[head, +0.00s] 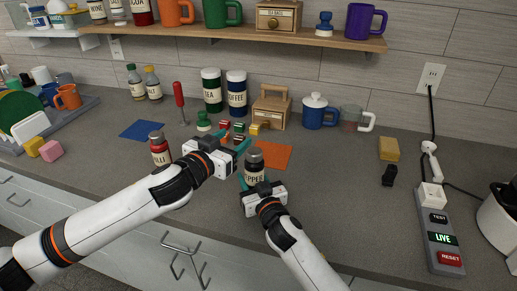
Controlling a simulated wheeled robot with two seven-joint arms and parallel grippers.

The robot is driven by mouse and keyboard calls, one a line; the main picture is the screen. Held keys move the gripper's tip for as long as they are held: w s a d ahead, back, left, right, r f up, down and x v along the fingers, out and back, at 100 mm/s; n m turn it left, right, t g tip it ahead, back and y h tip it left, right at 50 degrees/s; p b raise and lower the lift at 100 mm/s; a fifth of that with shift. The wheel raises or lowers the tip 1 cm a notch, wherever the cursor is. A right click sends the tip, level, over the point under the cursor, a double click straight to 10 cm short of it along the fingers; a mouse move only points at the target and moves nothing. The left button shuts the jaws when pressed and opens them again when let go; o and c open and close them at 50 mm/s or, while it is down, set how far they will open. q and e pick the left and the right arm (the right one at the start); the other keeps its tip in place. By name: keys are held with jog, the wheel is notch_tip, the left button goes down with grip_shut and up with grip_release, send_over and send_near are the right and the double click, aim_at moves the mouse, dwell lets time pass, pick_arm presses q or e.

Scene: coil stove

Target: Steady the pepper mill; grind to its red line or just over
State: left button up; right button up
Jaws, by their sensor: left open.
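The pepper mill (254,160), a dark jar with a grey cap and a pale label, stands upright near the middle of the counter. My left gripper (236,140) is open, up and left of the mill's cap, with teal fingertips pointing right. My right gripper (262,187) is at the mill's lower front and hides its base. A teal finger shows at the mill's left side; I cannot tell whether the jaws grip it. No red line on the mill can be made out.
A red-labelled jar (159,150) stands left, partly behind my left arm. An orange mat (273,156) lies right of the mill, a wooden box (270,108) behind. Dark canisters (236,92) stand at the back.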

aim_at(259, 150)
pick_arm(q)
jog(key=s+f, duration=0.4)
jog(key=s, duration=0.4)
jog(key=shift+t+h, duration=0.3)
jog(key=shift+h, duration=0.1)
jog(key=x, duration=1.1)
jog(key=shift+w+d+r, duration=0.1)
jog(key=shift+w+d, duration=0.1)
jog(key=shift+d, duration=0.3)
jog(key=c, duration=1)
jog(key=shift+h, duration=0.4)
